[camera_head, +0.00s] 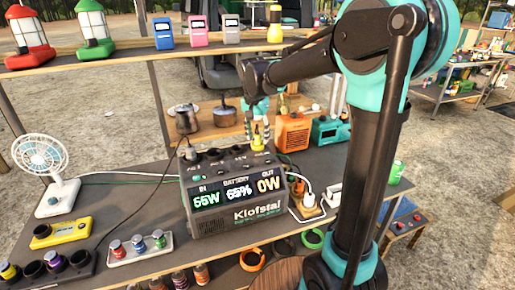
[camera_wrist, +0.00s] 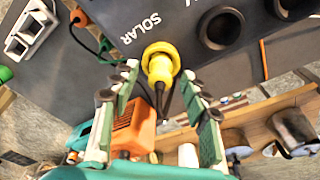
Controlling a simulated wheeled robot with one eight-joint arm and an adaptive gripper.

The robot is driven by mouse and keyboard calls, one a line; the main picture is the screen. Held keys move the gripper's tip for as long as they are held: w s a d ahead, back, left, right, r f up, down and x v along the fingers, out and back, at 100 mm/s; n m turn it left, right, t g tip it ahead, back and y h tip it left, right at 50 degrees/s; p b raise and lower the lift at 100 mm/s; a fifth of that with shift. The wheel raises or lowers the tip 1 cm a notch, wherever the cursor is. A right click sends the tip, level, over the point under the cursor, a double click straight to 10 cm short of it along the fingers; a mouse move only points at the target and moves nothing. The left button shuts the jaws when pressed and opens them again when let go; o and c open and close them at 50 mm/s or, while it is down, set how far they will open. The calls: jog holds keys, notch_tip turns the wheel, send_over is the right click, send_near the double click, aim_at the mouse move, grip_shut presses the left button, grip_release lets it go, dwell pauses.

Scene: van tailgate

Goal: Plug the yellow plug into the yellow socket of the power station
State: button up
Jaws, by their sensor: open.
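The power station (camera_head: 235,193) is a dark grey box on the table, its display reading IN 55W, BATTERY 65%, OUT 0W. The yellow plug (camera_wrist: 160,68) stands on its top panel beside the SOLAR label, at the yellow socket (camera_wrist: 160,48), whose ring shows around it. The plug also shows in the head view (camera_head: 257,143). It looks seated, though its depth is hidden. A black cable end points away from the panel. My gripper (camera_wrist: 158,100) is open, with one finger on each side of the plug and visible gaps to it. In the head view my gripper (camera_head: 258,131) is above the station's back right.
Other dark round sockets (camera_wrist: 222,27) line the top panel. A black cable enters the panel's left end. An orange box (camera_head: 293,132) and metal pots (camera_head: 224,115) stand behind. A white plug (camera_head: 308,198) is at the station's right side. A fan (camera_head: 42,160) stands at left.

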notch_tip(320, 180, up, 12)
jog(key=s, duration=0.1)
jog(key=shift+s+a+f, duration=0.15)
jog(key=shift+s+a, duration=0.15)
jog(key=shift+a, duration=0.1)
jog(key=shift+s, duration=0.1)
